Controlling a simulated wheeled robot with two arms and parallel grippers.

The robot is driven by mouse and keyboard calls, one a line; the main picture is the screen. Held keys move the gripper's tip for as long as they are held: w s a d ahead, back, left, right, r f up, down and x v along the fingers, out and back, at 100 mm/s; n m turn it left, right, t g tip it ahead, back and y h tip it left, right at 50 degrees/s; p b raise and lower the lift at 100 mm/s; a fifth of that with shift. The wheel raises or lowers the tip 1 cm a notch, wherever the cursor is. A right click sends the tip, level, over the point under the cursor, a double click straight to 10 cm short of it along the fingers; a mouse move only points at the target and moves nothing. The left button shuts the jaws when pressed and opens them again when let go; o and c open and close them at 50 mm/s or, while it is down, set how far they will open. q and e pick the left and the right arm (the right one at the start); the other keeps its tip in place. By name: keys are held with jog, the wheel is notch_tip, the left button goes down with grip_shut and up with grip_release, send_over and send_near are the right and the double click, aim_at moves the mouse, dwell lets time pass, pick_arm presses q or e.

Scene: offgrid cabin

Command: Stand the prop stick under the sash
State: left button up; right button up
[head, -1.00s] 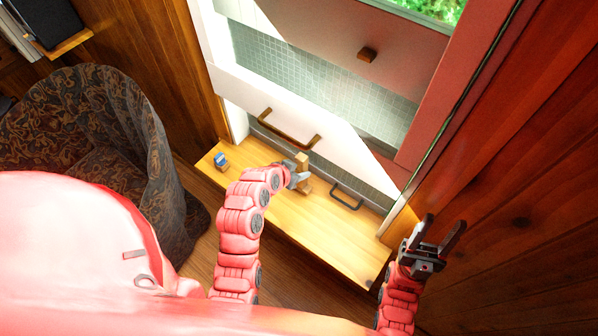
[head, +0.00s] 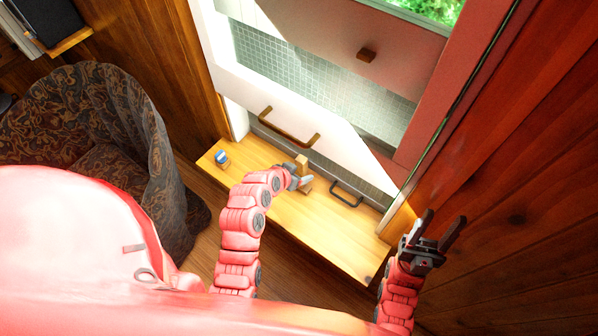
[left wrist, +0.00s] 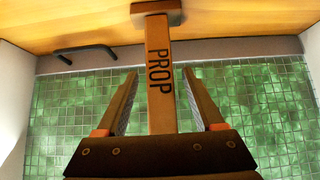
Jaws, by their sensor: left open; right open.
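The wooden prop stick (left wrist: 160,100), marked PROP, stands on the wooden sill with its wider foot (left wrist: 157,14) at the top of the left wrist view. Its upper end (head: 302,160) shows in the head view. My left gripper (head: 298,181) is open, with one finger on each side of the stick. Gaps show between fingers and stick in the left wrist view. The white sash (head: 250,95) with a brown bar handle (head: 285,131) is raised above the sill, behind the stick. My right gripper (head: 441,232) is open and empty, right of the sill.
The wooden sill (head: 290,225) has free room in front of the stick. A small blue and white object (head: 221,158) sits at its left end. A dark bar handle (head: 346,194) is right of the stick. A patterned armchair (head: 90,130) stands at left; a wood wall (head: 530,200) is at right.

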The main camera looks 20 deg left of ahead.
pick_arm(q)
jog(key=shift+r, duration=0.25)
jog(key=shift+s, duration=0.1)
jog(key=p+v, duration=0.1)
jog(key=v, duration=1)
jog(key=shift+s+r, duration=0.25)
jog(key=shift+s, duration=0.05)
jog(key=shift+a, duration=0.1)
jog(key=shift+f, duration=0.1)
